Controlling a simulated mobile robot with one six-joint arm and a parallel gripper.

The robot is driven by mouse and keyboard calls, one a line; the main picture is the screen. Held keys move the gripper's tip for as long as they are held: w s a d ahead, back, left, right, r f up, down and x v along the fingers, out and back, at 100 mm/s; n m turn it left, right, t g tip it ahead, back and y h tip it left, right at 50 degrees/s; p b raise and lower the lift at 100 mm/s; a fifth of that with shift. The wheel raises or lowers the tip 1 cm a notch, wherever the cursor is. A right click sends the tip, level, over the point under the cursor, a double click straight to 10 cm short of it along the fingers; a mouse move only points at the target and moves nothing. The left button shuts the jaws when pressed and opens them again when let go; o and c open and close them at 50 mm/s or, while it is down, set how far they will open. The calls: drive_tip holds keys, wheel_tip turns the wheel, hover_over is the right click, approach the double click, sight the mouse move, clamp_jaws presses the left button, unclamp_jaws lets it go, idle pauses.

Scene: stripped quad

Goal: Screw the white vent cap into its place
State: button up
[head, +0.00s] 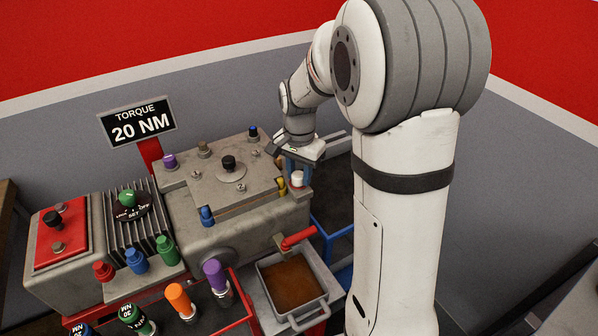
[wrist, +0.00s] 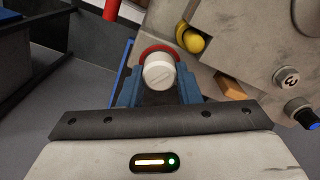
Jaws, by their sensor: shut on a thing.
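The white vent cap (head: 297,179) is at the right front corner of the grey metal housing (head: 255,222). In the wrist view the cap (wrist: 159,72) shows its round, slotted end between two blue fingers. My gripper (head: 298,172) is shut on it, one finger on each side. A red ring (wrist: 148,52) shows around the far side of the cap, behind it. The cap's lower end is hidden, so I cannot tell whether it touches the ring or sits in a thread.
A yellow cap (head: 282,185) stands close to the left of my gripper. A red spout (head: 297,239) points over a pan of brown liquid (head: 292,284) below. A sign reading 20 NM (head: 139,122) and several coloured caps are at the left.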

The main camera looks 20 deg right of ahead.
drive_tip(key=shift+m, duration=0.9)
drive_tip(key=shift+m, duration=1)
drive_tip(key=o, duration=0.9)
drive_tip(key=n, duration=1.3)
drive_tip(key=shift+a+n+p, duration=0.15)
drive_tip(key=shift+n+p, duration=0.2)
drive_tip(key=shift+n, duration=0.05)
